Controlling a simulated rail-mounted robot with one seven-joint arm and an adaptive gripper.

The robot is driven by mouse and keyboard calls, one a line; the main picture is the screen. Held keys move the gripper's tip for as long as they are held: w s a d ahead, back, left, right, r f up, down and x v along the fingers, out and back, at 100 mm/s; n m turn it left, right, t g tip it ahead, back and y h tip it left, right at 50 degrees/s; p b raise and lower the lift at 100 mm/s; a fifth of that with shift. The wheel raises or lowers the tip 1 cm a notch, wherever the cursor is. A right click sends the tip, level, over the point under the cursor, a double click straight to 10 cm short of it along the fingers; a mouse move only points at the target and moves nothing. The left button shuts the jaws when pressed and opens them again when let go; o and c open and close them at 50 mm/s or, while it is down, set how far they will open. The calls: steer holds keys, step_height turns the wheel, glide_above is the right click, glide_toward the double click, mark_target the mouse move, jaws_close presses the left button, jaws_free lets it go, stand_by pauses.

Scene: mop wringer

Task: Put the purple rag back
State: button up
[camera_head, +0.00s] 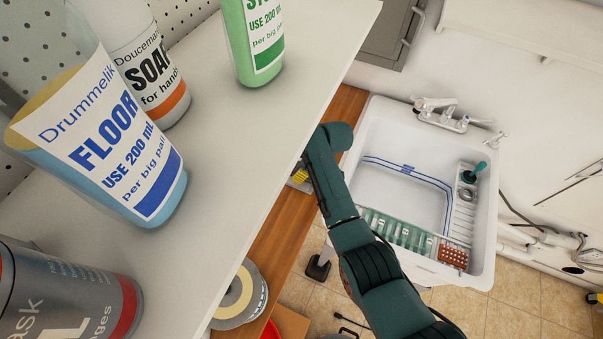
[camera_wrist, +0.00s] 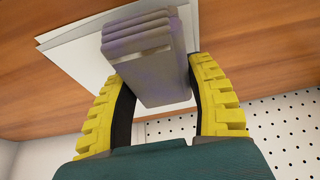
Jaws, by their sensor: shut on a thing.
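In the wrist view, a folded, layered greyish-purple rag (camera_wrist: 150,68) sits between the two yellow fingers of my gripper (camera_wrist: 158,75). The fingers are closed against its two sides. Behind the rag lies a flat white sheet or plate (camera_wrist: 75,55) on a wooden surface (camera_wrist: 35,95). I cannot tell whether the rag touches the sheet. In the head view, only a bit of my gripper's yellow finger (camera_head: 299,177) shows past the upper shelf edge. The rest is hidden by the shelf and my arm.
The white upper shelf (camera_head: 245,120) holds a blue floor-cleaner bottle (camera_head: 125,150), a soap bottle (camera_head: 150,70), a green bottle (camera_head: 253,40) and a grey can (camera_head: 70,295). Below are a wooden counter (camera_head: 285,225), a tape roll (camera_head: 238,297) and a white sink (camera_head: 400,190). Pegboard (camera_wrist: 285,120) stands close by.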

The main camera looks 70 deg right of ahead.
steer(key=shift+f, duration=1.1)
steer(key=shift+f, duration=0.15)
steer(key=o, duration=1.2)
steer(key=shift+r, duration=0.35)
steer(key=v, duration=1.1)
steer(key=shift+s+r, duration=0.25)
